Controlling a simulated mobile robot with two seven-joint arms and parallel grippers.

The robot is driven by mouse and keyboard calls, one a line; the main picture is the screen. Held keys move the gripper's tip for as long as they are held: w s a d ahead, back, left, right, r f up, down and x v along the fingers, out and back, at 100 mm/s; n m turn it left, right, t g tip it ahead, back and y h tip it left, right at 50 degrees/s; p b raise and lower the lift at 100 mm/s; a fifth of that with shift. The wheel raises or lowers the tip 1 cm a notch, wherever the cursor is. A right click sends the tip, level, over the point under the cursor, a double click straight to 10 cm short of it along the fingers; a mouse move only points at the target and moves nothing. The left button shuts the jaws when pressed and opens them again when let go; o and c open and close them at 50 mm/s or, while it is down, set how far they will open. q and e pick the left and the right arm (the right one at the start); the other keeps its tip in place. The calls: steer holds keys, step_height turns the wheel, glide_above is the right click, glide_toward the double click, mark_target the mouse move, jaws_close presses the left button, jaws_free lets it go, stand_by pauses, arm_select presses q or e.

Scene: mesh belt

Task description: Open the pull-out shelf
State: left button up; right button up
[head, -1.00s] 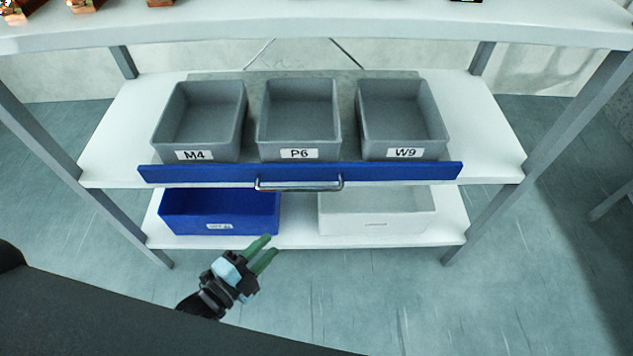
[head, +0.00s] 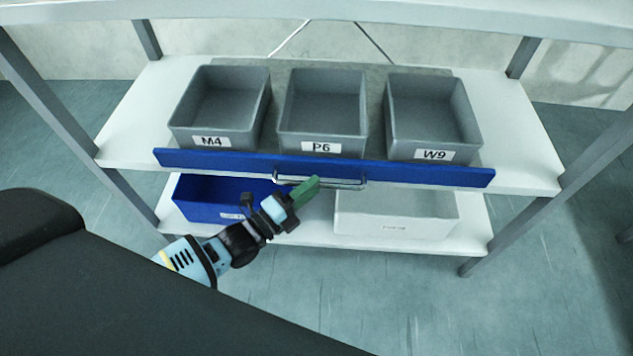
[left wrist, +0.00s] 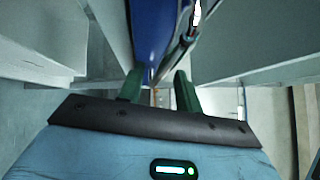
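The pull-out shelf has a long blue front panel (head: 420,174) with a silver bar handle (head: 345,184) at its middle. The panel sits along the front edge of the white middle rack level. My left gripper (head: 308,186) is at the handle in the head view, its green fingers overlapping the left part of the bar. In the left wrist view the two fingers (left wrist: 160,88) stand apart, with the blue panel (left wrist: 150,28) and the handle (left wrist: 187,42) just ahead. I cannot tell whether the fingers touch the bar. My right gripper is not in view.
Grey bins M4 (head: 221,108), P6 (head: 323,108) and W9 (head: 432,112) stand behind the panel. Below are a blue bin (head: 205,198) and a white bin (head: 395,212) on the lower level (head: 470,232). Grey rack posts (head: 55,115) flank the sides. The floor in front is clear.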

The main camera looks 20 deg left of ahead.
arm_select(q)
steer(key=shift+x, duration=1.15)
jaws_close()
